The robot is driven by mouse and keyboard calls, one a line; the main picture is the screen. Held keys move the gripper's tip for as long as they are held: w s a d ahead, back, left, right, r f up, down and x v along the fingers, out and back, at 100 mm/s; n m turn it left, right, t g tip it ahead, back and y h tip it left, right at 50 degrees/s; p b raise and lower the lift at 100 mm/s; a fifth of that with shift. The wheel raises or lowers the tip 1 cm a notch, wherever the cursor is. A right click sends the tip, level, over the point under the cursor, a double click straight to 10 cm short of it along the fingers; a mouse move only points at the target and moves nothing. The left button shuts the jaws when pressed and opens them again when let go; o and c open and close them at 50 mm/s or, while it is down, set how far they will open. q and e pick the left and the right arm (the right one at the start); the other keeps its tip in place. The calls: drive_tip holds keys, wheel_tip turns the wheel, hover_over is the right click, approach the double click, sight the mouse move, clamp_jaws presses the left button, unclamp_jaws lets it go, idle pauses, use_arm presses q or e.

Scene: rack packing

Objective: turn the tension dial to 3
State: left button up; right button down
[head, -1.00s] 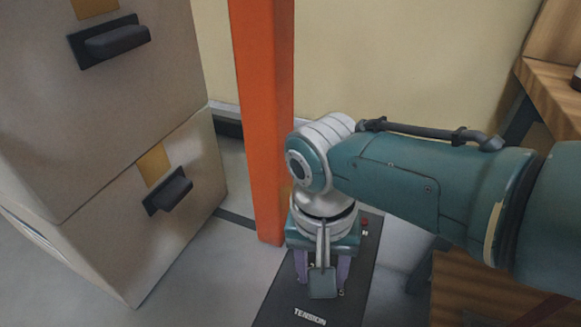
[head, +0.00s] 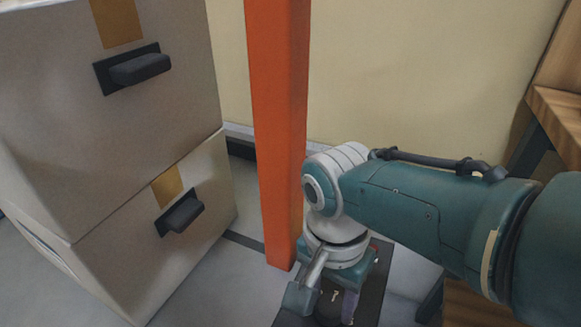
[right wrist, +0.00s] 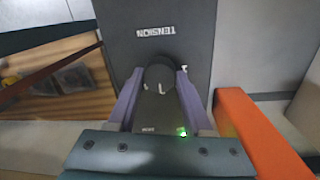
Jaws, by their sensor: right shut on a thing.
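The dark tension dial (right wrist: 158,77) is a round knob on a dark panel (right wrist: 192,30) lettered TENSION in the right wrist view. My right gripper (right wrist: 155,84) is shut on the dial, with a purple finger on each side of it. Small pale marks show on and beside the knob, but I cannot read the setting for sure. In the head view my right gripper (head: 335,306) points down at the panel (head: 372,288), and the wrist hides the dial. My left gripper is in neither view.
An orange post (head: 279,140) stands close beside the panel. Two stacked beige boxes with dark handles, an upper one (head: 60,110) and a lower one (head: 130,255), stand at left. A wooden shelf unit (head: 557,115) is at right.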

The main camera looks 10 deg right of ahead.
sight(327, 302)
drive_tip(key=shift+c, duration=1.6)
unclamp_jaws()
wheel_tip(327, 302, up, 10)
drive_tip(key=p, duration=0.7)
drive_tip(key=shift+w+a+p, duration=0.2)
drive_tip(key=shift+w+p, duration=0.05)
drive_tip(key=shift+p, duration=0.05)
